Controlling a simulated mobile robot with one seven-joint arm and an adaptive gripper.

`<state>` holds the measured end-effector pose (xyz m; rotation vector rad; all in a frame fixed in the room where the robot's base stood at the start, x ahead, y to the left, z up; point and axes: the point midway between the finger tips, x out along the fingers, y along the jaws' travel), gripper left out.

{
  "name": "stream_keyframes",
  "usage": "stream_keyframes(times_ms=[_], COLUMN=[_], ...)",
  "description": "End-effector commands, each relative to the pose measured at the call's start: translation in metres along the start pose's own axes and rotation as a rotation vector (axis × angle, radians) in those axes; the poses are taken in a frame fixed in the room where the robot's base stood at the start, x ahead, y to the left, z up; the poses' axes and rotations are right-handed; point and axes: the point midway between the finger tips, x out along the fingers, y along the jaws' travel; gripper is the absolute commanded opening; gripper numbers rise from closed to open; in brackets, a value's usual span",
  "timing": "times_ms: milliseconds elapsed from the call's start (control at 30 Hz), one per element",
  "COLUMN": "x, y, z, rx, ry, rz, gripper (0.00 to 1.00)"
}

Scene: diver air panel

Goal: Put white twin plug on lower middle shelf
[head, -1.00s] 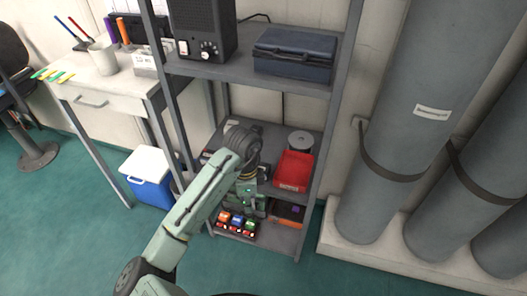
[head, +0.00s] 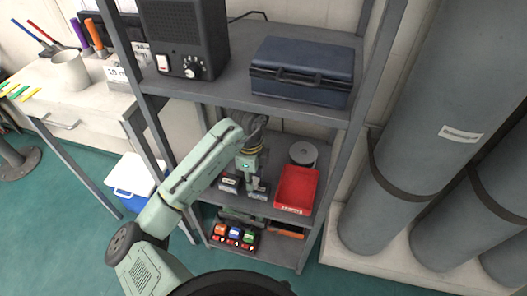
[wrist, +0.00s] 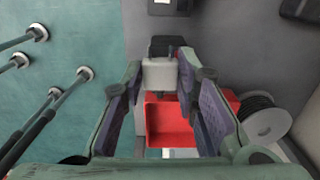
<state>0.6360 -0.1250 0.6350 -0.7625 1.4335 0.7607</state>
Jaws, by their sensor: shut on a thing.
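The white twin plug (wrist: 160,73) is a small pale block between my gripper's fingertips in the wrist view. My gripper (wrist: 160,88) is shut on it. In the head view my gripper (head: 249,172) points down above the lower middle shelf (head: 269,207), left of the red bin. The plug cannot be made out in the head view.
The red bin (head: 297,188) and a grey spool (head: 303,153) occupy the shelf's right part. A dark item with a pale label (head: 229,183) stands at its left. The upper shelf holds a black speaker box (head: 186,40) and blue case (head: 303,70). Colored items (head: 235,232) sit below.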

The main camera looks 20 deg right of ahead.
Motion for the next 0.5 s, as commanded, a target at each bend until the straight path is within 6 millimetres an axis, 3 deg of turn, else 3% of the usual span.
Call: stream_keyframes(times_ms=[500], x=[0.003], y=[-0.134], z=[-0.004], rx=[0.002], ry=[0.004], rz=[0.004], gripper=[0.06])
